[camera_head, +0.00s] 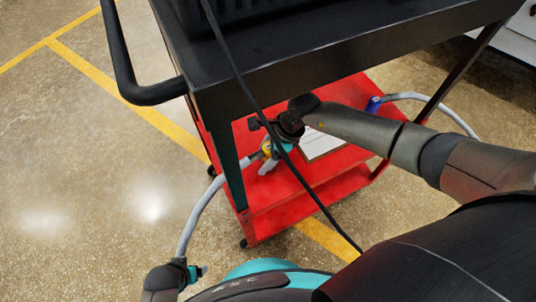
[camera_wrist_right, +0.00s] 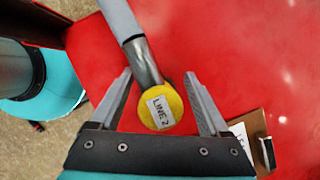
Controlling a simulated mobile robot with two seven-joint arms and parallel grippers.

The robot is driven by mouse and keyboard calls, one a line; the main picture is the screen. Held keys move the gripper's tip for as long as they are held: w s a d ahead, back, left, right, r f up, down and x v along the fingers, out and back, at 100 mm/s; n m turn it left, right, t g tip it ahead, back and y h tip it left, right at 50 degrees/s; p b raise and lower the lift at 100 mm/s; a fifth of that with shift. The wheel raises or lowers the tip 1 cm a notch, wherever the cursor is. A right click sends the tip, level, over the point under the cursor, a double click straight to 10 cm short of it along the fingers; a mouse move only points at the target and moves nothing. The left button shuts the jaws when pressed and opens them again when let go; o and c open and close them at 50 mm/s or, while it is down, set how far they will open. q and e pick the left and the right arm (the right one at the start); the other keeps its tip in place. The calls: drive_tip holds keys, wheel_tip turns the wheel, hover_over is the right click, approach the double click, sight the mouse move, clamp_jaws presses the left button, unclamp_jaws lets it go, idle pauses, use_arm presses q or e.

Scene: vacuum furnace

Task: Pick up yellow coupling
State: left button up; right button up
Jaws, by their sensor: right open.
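The yellow coupling (camera_wrist_right: 160,108) is a round yellow end labelled "LINE 2" on a metal neck and grey hose. It is over the red lower shelf (camera_wrist_right: 245,50). In the head view the yellow coupling (camera_head: 266,149) shows only in small part beside my right gripper (camera_head: 267,160). In the wrist view my right gripper (camera_wrist_right: 158,80) is open, with one finger on each side of the coupling and visible gaps between. I cannot tell the height left between fingers and coupling. My left gripper (camera_head: 197,272) is at the bottom left, away from the cart, its jaws unclear.
The cart's black top (camera_head: 290,45) overhangs the red shelf, and a dark post stands near the right gripper. A black cable (camera_head: 240,85) hangs across. A clipboard with paper (camera_head: 320,144) lies on the shelf. A blue coupling (camera_head: 374,104) on another hose is at the right.

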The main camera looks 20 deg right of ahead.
drive_tip(key=shift+c, duration=0.2)
clamp_jaws()
idle(0.3)
